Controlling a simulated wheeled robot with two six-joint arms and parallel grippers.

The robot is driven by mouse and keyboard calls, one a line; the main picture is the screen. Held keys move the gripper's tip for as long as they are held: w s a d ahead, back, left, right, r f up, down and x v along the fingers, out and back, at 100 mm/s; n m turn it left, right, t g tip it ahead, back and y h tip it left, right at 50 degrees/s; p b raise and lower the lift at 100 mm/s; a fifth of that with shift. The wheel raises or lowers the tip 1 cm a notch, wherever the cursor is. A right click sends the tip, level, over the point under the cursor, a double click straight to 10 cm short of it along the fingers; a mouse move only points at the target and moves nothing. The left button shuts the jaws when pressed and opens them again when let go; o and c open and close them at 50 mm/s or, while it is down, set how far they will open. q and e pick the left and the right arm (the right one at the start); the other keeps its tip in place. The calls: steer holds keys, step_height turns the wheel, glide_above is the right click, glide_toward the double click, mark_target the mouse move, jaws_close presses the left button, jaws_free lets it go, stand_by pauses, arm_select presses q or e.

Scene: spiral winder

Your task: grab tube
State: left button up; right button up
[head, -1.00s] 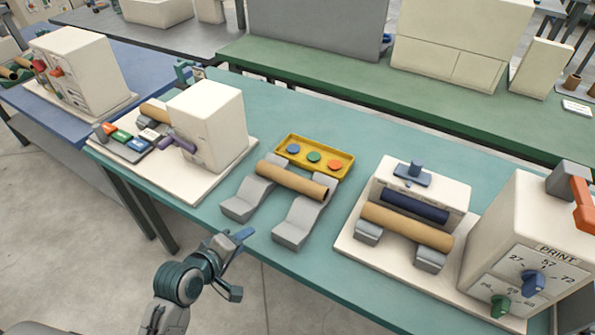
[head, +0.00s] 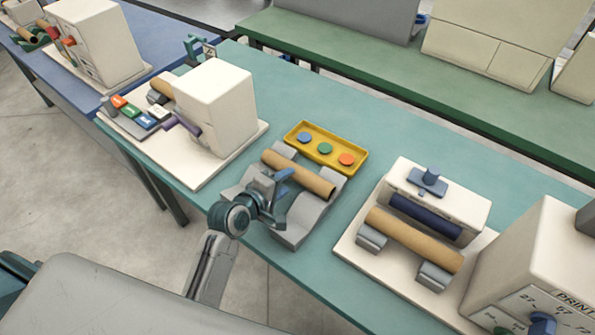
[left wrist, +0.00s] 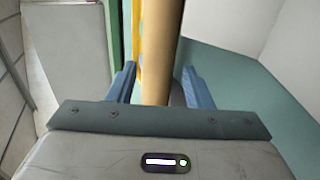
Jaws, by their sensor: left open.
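A brown cardboard tube (head: 312,180) lies across two grey curved rests (head: 300,222) on the teal table. My left gripper (head: 282,194) is open at the near side of this tube, low over the rests. In the left wrist view the tube (left wrist: 157,50) runs lengthwise between the two blue fingers of the left gripper (left wrist: 158,82), with a gap visible on each side. A second brown tube (head: 415,240) lies on the supports of the white machine (head: 478,205) at right. My right gripper is not in view.
A yellow tray (head: 355,160) with blue, green and orange discs stands just behind the rests. A white winder box (head: 215,105) with coloured buttons stands at left. A white box with a dial (head: 535,260) stands at right. The table (head: 370,130) behind the tray is clear.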

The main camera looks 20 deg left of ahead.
mark_target(294, 177)
arm_select(q)
steer(key=p+x, duration=0.1)
steer(key=x, duration=0.2)
steer(key=shift+w+d, duration=0.3)
steer(key=shift+w, duration=0.05)
steer(key=shift+w+d+f, duration=0.1)
steer(key=shift+w+f, duration=0.1)
steer(key=shift+w, duration=0.1)
steer(key=shift+w+f, duration=0.1)
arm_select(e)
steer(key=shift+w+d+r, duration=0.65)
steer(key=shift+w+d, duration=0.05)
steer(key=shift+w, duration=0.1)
arm_select(q)
steer(key=c, duration=0.6)
steer(key=shift+c, duration=0.2)
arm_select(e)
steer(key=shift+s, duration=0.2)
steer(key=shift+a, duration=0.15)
